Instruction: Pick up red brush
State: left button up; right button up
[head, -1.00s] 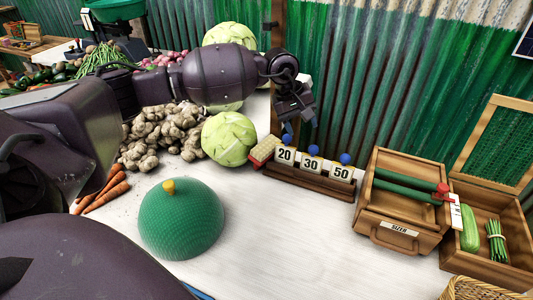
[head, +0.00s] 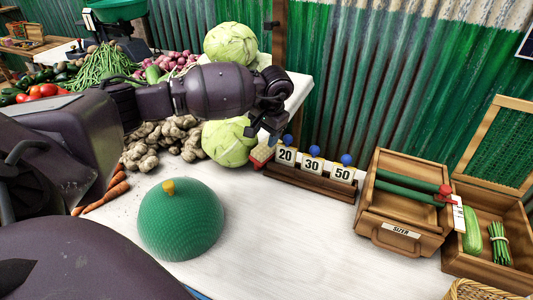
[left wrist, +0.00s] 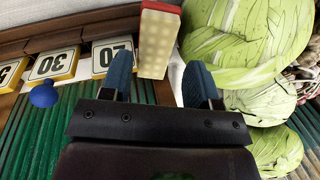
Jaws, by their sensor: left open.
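The red brush (head: 262,153) is at the left end of the row of number cards, next to the lower cabbage, partly hidden by my left gripper in the head view. In the left wrist view the brush (left wrist: 158,42) shows a pale, dotted block with a red edge. My left gripper (head: 262,135) is open above the brush. In the left wrist view its two blue fingertips (left wrist: 160,78) stand either side of the brush's near end. I cannot tell whether they touch it. My right gripper is not in view.
The wooden rack (head: 310,183) with cards 20, 30 and 50 stands close to the right. A cabbage (head: 227,143) is close on the left. A green dome (head: 181,220) and a wooden sizer box (head: 395,238) stand on the white table (head: 285,245), whose front middle is clear.

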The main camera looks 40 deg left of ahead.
aim_at(262, 150)
pick_arm(q)
jog(key=shift+x, duration=0.8)
jog(key=x, duration=0.4)
jog(key=shift+w+d+f+b, duration=0.1)
jog(key=shift+w+f+b, duration=0.1)
jog(key=shift+b, duration=0.1)
jog(key=shift+f, duration=0.2)
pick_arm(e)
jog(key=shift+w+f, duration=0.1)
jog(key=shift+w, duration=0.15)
pick_arm(q)
jog(key=c, duration=0.7)
jog(key=shift+r, duration=0.1)
